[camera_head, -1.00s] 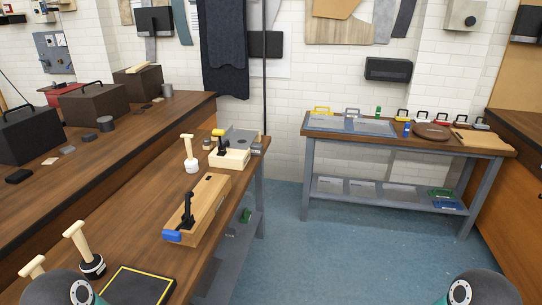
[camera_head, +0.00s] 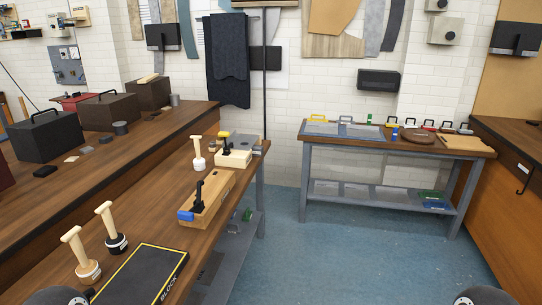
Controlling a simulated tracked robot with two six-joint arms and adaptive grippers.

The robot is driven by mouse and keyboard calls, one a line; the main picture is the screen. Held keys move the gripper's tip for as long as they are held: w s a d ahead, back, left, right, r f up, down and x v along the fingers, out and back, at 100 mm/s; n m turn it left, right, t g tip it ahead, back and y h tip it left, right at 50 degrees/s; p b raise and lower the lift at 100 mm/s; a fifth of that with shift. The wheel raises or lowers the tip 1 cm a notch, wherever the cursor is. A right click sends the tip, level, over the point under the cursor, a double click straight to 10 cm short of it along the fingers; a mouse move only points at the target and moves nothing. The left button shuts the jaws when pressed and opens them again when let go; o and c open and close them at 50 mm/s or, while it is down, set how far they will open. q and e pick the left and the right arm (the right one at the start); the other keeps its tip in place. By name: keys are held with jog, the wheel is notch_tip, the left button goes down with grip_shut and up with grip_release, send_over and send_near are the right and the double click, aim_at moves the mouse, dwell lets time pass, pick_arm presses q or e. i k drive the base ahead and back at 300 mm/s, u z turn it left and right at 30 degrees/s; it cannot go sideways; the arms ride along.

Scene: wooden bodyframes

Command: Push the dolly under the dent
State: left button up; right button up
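I cannot tell for sure which thing is the dolly, and no dent is clear. On the near bench stands a long wooden block (camera_head: 214,207) with a black lever clamp and a blue end piece (camera_head: 186,215). Behind it is a cream block (camera_head: 233,159) with a black clamp and a yellow end. Three upright tools with pale wooden handles stand there: a white-based one (camera_head: 198,154), a black-based one (camera_head: 112,229) and one with a pale base (camera_head: 82,256). Neither gripper shows; only rounded parts of my arms appear at the bottom corners.
A black mat (camera_head: 142,276) with a yellow border and the word BLOCK lies at the bench's near end. Dark cases (camera_head: 45,136) stand on the left bench. A grey-legged table (camera_head: 310,147) with tools stands at the back right. The blue floor (camera_head: 330,260) between is clear.

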aim_at(256, 150)
jog(key=u, duration=0.1)
jog(key=i, duration=1.4)
jog(key=z, duration=0.6)
jog(key=i, duration=2.45)
jog(key=u, duration=0.25)
